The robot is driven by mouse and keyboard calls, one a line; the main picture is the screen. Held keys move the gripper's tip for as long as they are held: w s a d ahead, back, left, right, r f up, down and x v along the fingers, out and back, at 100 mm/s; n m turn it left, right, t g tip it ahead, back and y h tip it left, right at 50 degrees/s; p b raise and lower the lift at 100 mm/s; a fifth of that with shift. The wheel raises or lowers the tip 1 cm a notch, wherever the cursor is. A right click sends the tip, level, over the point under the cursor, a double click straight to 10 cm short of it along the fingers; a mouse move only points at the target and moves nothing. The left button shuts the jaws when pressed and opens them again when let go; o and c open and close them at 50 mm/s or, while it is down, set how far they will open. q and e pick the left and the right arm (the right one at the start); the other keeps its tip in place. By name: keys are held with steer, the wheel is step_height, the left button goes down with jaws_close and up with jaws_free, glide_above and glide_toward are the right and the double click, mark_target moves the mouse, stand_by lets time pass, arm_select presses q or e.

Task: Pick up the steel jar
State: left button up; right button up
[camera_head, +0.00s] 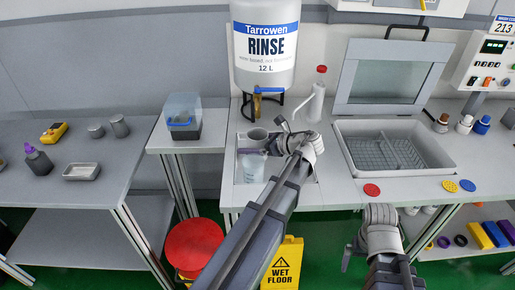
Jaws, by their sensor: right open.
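A grey metallic cup-like jar (257,137) stands in the shallow sink below the rinse tank; it looks like the steel jar. Another plain grey cylinder (119,126) stands on the left table, so I cannot be sure which is the steel one. My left gripper (279,135) is just right of the jar in the sink, with its fingers apart and nothing seen between them. I cannot tell whether a finger touches the jar. My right gripper (350,252) is low in front of the bench, open and away from the jars; its fingers are partly hidden.
A clear beaker (252,167) stands in the sink in front of the jar. A white wash bottle (316,100) with a red cap stands behind my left gripper. An open-lidded basin (440,160) is at right.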

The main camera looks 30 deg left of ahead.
arm_select(q)
jaws_close()
stand_by(0.6)
steer(key=shift+r, duration=0.15)
steer(key=shift+r+p, duration=0.65)
steer(key=shift+p, duration=0.1)
steer(key=d, duration=0.7)
steer(key=shift+d+f, duration=0.15)
steer(key=shift+d, duration=0.15)
steer(key=shift+d+r, duration=0.2)
steer(key=shift+d, duration=0.1)
step_height(320, 180, up, 13)
steer(key=p, duration=1.3)
steer(key=shift+r, duration=0.2)
